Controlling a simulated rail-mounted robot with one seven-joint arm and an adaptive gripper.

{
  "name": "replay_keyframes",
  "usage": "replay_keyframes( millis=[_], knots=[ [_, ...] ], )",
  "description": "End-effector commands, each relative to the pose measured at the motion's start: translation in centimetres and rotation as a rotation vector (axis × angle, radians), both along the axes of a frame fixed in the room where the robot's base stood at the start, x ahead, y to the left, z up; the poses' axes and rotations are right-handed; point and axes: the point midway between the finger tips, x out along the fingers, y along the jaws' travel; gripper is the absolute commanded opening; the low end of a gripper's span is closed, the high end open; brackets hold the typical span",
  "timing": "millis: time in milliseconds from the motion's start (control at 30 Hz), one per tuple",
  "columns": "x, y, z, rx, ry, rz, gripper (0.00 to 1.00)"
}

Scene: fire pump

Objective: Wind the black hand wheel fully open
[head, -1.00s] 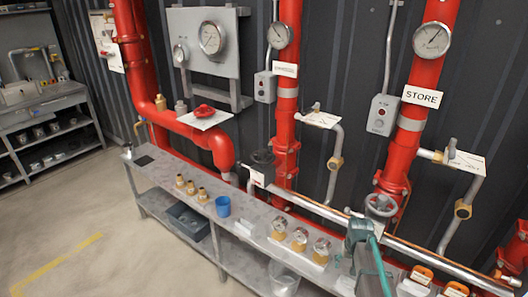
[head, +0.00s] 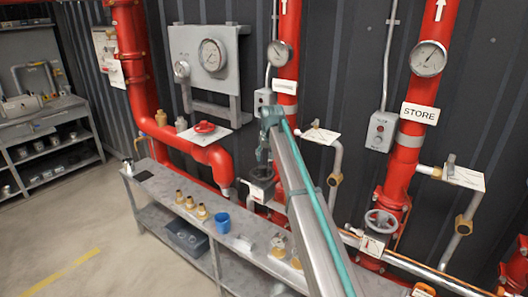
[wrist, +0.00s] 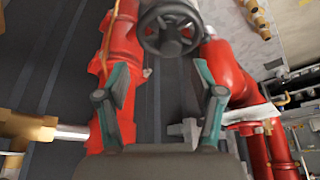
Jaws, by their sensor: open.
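The black hand wheel (wrist: 170,26) shows at the top of the wrist view, a dark spoked rim with its upper edge near the frame top. It lies ahead of my gripper (wrist: 161,80), whose two teal fingers are apart with nothing between them. In the head view the dark wheel (head: 262,171) sits low at the middle red riser, and my gripper (head: 264,148) is in front of it and partly hides it. I cannot tell the exact gap, but the wrist view shows the fingers not around the rim.
A grey hand wheel (head: 381,221) is on the STORE riser at right, and a red hand wheel (head: 205,127) on the left pipe. The bench (head: 160,197) below carries brass fittings (head: 190,203), a blue cup (head: 222,223) and gauges. White tags hang near the valves.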

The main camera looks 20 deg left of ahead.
Motion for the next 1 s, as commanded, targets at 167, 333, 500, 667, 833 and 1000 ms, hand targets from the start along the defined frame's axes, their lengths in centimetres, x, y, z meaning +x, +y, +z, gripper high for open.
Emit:
replay_keyframes(
  millis=[167,333,500,667,833,1000],
  knots=[
    [0.2,2.0,1.6,0.005,-0.007,0.014,0.67],
    [0.6,2.3,0.5,0.005,-0.008,0.015,0.67],
    [1.4,2.7,-1.8,0.005,-0.007,0.014,0.67],
    [2.3,3.2,-4.2,0.005,-0.007,0.014,0.67],
    [3.1,3.7,-6.4,0.006,-0.008,0.014,0.67],
    [3.5,3.9,-7.8,0.006,-0.008,0.014,0.67]
  ],
)
